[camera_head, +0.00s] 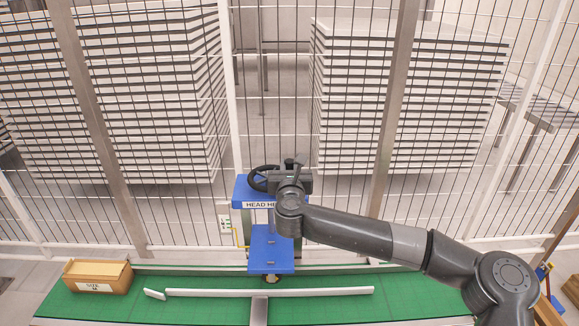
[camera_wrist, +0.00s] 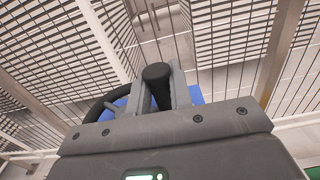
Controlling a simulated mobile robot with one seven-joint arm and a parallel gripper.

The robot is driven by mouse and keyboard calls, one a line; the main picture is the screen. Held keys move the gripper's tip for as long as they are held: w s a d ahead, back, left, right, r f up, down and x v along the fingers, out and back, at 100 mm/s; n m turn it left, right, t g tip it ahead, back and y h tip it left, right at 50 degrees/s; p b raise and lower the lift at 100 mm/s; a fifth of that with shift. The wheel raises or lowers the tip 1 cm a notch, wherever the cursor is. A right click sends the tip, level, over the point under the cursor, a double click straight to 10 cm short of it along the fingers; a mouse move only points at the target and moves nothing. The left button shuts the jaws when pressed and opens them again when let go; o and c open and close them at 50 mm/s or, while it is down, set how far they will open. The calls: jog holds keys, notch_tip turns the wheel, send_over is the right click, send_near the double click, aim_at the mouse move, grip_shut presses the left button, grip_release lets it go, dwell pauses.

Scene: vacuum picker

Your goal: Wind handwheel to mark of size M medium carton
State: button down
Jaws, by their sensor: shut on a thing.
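The black handwheel (camera_head: 258,178) sits on top of the blue box lettered "HEAD HE…" (camera_head: 243,190), the rest of the lettering hidden by my arm. My gripper (camera_head: 291,164) is at the wheel's right side, shut on the wheel's black handle. In the wrist view the handle (camera_wrist: 157,74) stands between the two grey fingers, and part of the wheel rim (camera_wrist: 97,108) shows at left. A small white plate with marks (camera_head: 225,226) and a yellow bent pointer (camera_head: 238,238) are left of the blue head; the marks are too small to read. A brown carton (camera_head: 97,277) has a "SIZE" label, its letter unclear.
A wire fence stands close behind the head. Stacks of white panels (camera_head: 410,100) are beyond it.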

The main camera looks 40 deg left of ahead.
jog(key=shift+w+g, duration=0.15)
jog(key=shift+g, duration=0.15)
